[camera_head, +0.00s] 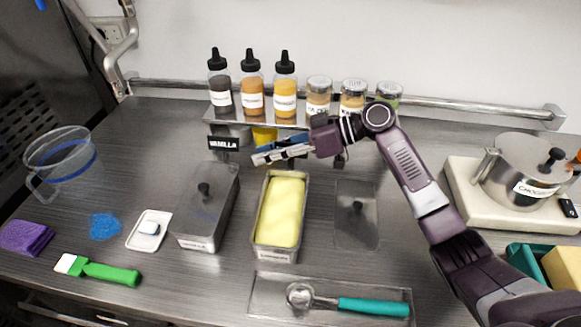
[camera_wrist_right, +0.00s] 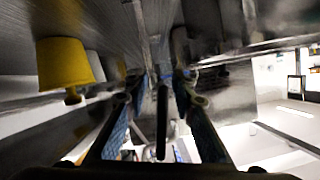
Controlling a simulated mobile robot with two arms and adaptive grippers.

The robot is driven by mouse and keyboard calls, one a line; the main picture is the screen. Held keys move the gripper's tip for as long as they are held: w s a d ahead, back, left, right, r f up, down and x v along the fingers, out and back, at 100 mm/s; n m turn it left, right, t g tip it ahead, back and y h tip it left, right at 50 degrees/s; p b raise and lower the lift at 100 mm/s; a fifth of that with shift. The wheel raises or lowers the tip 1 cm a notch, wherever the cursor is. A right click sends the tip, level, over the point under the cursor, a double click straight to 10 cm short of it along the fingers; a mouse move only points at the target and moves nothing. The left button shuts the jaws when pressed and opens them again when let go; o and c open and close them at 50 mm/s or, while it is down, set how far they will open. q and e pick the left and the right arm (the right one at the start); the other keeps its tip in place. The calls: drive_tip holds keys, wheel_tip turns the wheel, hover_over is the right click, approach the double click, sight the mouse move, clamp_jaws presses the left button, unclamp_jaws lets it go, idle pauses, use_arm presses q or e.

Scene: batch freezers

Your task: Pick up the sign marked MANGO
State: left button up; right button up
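My right gripper (camera_head: 262,151) reaches in from the right, just in front of the shelf's lower front edge. In the right wrist view its two blue-padded fingers (camera_wrist_right: 161,100) stand apart, with a thin dark upright piece (camera_wrist_right: 162,118) between them. There are gaps on both sides of this piece; it may be a sign seen edge-on, but no lettering shows. I cannot read MANGO anywhere. A black sign reading VANILLA (camera_head: 223,143) hangs at the shelf's left front, left of the gripper. My left gripper is not in view.
Sauce bottles (camera_head: 252,88) and lidded jars (camera_head: 353,96) stand on the shelf above the gripper. A yellow cup (camera_head: 264,136) is behind it, also in the wrist view (camera_wrist_right: 64,64). Below are a pan of yellow ice cream (camera_head: 281,212) and a lidded pan (camera_head: 205,215).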

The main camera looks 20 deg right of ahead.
clamp_jaws()
drive_tip(key=shift+r, duration=0.1)
idle(0.5)
